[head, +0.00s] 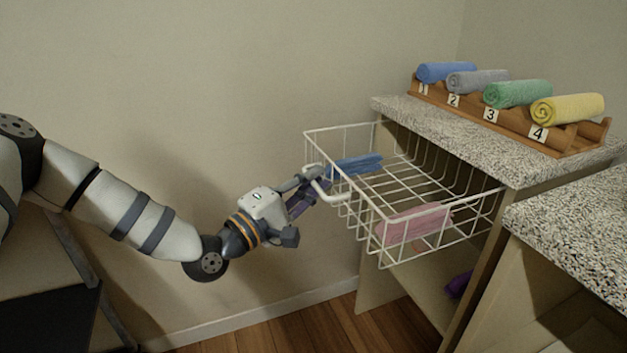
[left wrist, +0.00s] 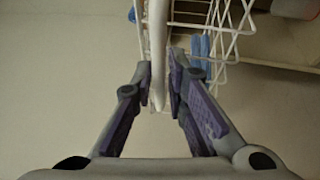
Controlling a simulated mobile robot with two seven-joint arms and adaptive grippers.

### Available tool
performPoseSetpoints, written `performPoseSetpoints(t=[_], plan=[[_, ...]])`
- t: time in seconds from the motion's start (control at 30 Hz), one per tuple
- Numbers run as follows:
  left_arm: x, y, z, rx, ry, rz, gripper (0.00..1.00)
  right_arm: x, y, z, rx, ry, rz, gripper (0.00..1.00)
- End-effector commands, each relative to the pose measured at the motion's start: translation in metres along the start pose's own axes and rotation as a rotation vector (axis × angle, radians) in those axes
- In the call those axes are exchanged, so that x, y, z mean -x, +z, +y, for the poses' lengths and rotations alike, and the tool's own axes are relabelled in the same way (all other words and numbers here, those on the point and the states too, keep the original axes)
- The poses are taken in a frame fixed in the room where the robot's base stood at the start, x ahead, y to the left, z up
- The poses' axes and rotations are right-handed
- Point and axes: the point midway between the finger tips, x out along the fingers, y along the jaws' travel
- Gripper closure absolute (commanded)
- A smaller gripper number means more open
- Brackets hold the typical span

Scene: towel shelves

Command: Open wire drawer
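The white wire drawer (head: 400,261) is pulled well out of the shelf unit on the right in the head view. My left gripper (head: 314,182) is at the drawer's front. The drawer's wires show behind the handle. My right gripper is not in view.
The speckled countertop (head: 450,133) above the drawer bears a wooden rack (head: 560,142) with rolled blue, grey, green and yellow towels over number labels. Another speckled counter (head: 580,230) stands at the right. A purple cloth (head: 459,284) lies below the drawer. The wall is behind my left arm.

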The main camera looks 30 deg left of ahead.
Motion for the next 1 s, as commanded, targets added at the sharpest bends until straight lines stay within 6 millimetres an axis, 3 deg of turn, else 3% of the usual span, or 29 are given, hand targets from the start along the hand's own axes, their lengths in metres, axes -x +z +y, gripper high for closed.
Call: performPoseSetpoints(t=[0.33, 0.7, 1.0], plan=[[0.008, -0.001, 0.000, 0.002, 0.000, 0.001, 0.83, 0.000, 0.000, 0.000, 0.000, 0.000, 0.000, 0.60], [0.102, -0.001, 0.002, 0.005, 0.004, 0.007, 0.83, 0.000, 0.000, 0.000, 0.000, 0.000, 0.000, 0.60], [0.121, 0.000, 0.000, 0.002, 0.001, 0.000, 0.83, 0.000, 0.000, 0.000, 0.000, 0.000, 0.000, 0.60]])
